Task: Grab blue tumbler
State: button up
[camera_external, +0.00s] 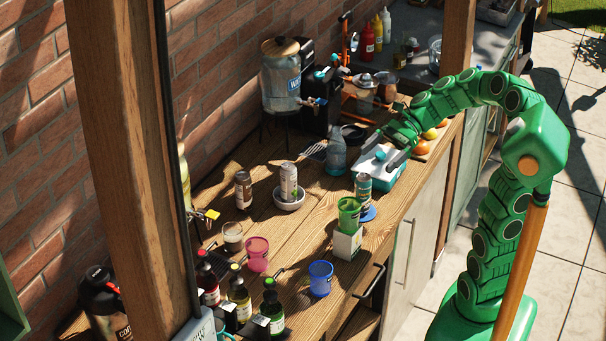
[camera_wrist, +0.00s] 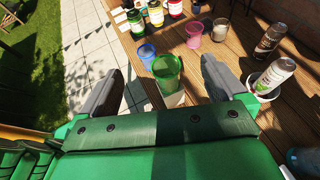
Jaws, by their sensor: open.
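The blue tumbler (camera_external: 320,278) stands upright on the wooden table near its front edge, at the lower middle of the external view. In the wrist view the blue tumbler (camera_wrist: 146,52) shows beyond a green tumbler (camera_wrist: 167,72), which partly overlaps it. In the external view the green tumbler (camera_external: 348,212) stands on a white box (camera_external: 346,244). My gripper (camera_external: 380,150) is open and empty, above the table beside a blue-and-white box, apart from the blue tumbler. In the wrist view the fingers of my gripper (camera_wrist: 158,88) are spread wide.
A pink tumbler (camera_external: 257,254) and a glass (camera_external: 233,236) stand left of the blue tumbler. Several bottles (camera_external: 240,300) stand at the near end. Table surface between the pink and blue tumblers is clear.

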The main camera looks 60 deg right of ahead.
jog(key=a+f+g, duration=0.1)
jog(key=a, duration=0.1)
jog(key=n+g+h, duration=0.4)
jog(key=h, duration=0.7)
send_over(320, 274)
jog(key=s+a, duration=0.2)
notch_tip(320, 274, down, 16)
jog(key=shift+w+a+f, duration=0.15)
jog(key=shift+f, duration=1.55)
jog(key=shift+w+a+f, duration=0.1)
jog(key=shift+w+f, duration=0.05)
jog(key=shift+f, duration=1.55)
jog(key=c, duration=1.1)
jog(key=shift+r, duration=0.1)
